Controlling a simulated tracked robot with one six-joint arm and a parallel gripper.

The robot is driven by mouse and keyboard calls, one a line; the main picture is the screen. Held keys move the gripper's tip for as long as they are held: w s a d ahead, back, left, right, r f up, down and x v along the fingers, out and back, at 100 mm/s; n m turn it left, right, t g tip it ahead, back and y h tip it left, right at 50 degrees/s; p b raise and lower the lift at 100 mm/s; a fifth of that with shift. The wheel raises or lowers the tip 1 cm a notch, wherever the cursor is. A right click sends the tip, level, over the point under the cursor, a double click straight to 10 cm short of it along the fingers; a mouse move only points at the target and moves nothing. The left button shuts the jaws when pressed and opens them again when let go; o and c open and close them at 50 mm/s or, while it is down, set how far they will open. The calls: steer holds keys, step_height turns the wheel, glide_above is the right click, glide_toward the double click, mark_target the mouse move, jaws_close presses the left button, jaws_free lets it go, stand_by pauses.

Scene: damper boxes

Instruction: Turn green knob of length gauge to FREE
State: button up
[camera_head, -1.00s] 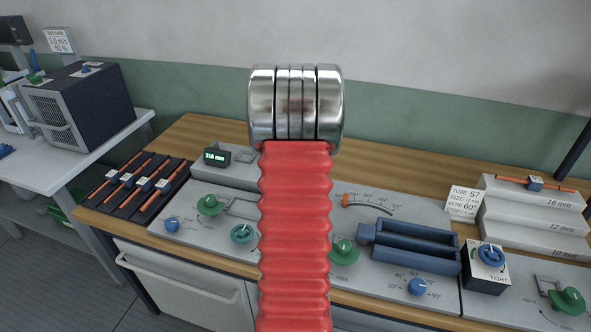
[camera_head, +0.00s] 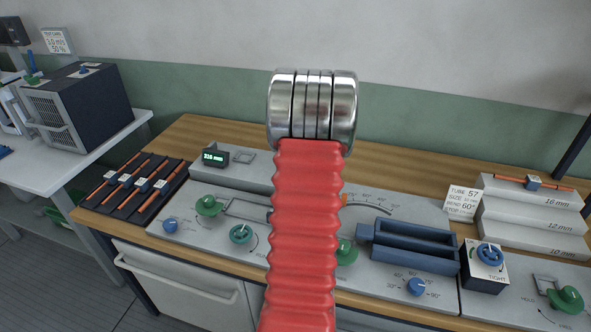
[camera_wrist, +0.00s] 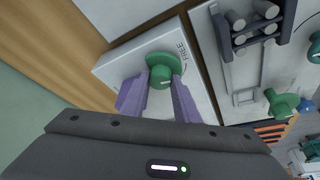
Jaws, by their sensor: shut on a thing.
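A green knob (camera_wrist: 160,78) stands on the pale grey gauge housing (camera_wrist: 113,66) in the wrist view. The word FREE (camera_wrist: 182,48) is printed on the housing just beside the knob, above and to its right. My gripper (camera_wrist: 158,86) has its two purple fingers on either side of the knob, shut on it. The knob's exact pointing is hard to tell between the fingers. In the head view the length gauge's green-lit display (camera_head: 214,157) shows a small reading in mm. My red-sleeved arm hides the gripper and this knob there.
Other green knobs stand on the bench panels at left (camera_head: 208,205), behind my arm (camera_head: 347,251) and at far right (camera_head: 567,299). A blue trough (camera_head: 415,243) and a stepped grey block (camera_head: 530,215) lie to the right. A tube rack (camera_head: 130,190) is at left.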

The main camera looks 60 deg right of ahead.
steer(key=shift+o, duration=0.2)
steer(key=shift+s+d+r+n+y, duration=0.1)
steer(key=shift+d+n+y, duration=0.1)
steer(key=shift+n, duration=0.4)
steer(key=shift+d+n+y, duration=0.1)
steer(key=shift+n+y, duration=0.1)
steer(key=shift+n, duration=0.4)
steer(key=o, duration=1)
steer(key=shift+a, duration=0.1)
steer(key=shift+o, duration=0.2)
steer(key=shift+r, duration=0.1)
steer(key=shift+r, duration=0.2)
steer(key=v, duration=0.7)
steer(key=shift+s, duration=0.3)
steer(key=shift+a, duration=0.15)
